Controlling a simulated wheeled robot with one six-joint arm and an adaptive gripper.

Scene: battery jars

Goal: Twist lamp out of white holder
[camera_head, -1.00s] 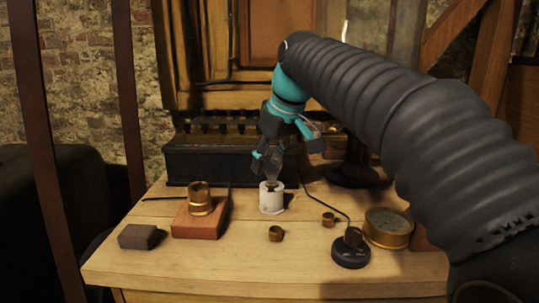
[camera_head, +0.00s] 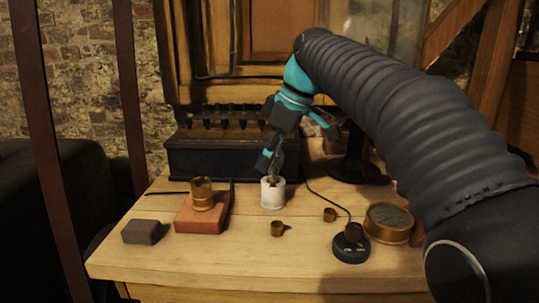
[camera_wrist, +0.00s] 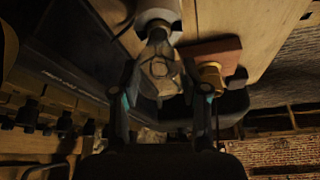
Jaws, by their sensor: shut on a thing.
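The white holder (camera_head: 272,196) stands upright on the wooden table, near the middle. The clear glass lamp (camera_head: 275,172) is at the holder's top, with its lower end at the mouth; how deep it sits I cannot tell. My gripper (camera_head: 271,161) comes down from above and is shut on the lamp, partly hiding it in the head view. In the wrist view, the lamp (camera_wrist: 160,68) lies between the two fingers of my gripper (camera_wrist: 166,88), and the holder (camera_wrist: 158,12) is at the top edge.
Left of the holder, a brass cup (camera_head: 202,193) stands on a reddish block (camera_head: 190,220), with a dark block (camera_head: 143,232) nearby. Small brass pieces (camera_head: 277,229), a black round base (camera_head: 351,250) and a brass dial (camera_head: 389,223) lie right and in front. A black case (camera_head: 215,160) stands behind.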

